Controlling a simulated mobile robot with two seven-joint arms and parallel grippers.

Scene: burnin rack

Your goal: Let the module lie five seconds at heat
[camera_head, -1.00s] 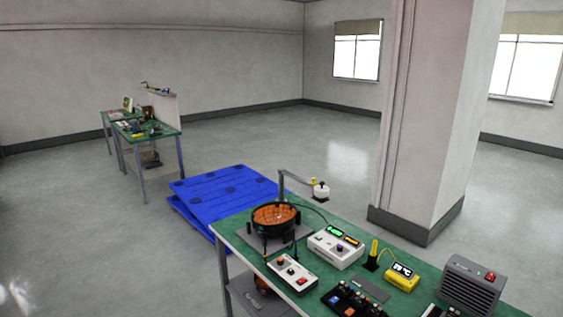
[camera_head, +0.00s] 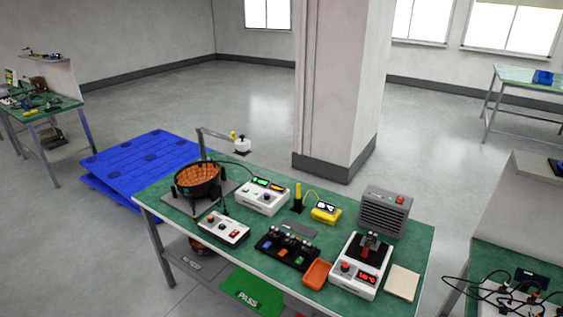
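A white heating unit or test station (camera_head: 344,279) with a red lit display stands on the green workbench, near its right end. A dark fixture with a red part (camera_head: 370,244) sits on top of it; I cannot tell whether a module lies in it. A black rack (camera_head: 288,250) with several small coloured parts is left of it. A round black pan-like device with an orange grid (camera_head: 197,178) stands at the bench's left end. The display digits are too small to read surely. Neither of my grippers is in view.
The bench (camera_head: 413,248) also bears a white box with lit displays (camera_head: 263,197), a white switch box (camera_head: 224,229), a yellow meter (camera_head: 326,213), an orange tray (camera_head: 317,274), a grey fan box (camera_head: 385,211) and a beige pad (camera_head: 402,283). A blue pallet (camera_head: 135,165) and pillar (camera_head: 340,80) stand behind.

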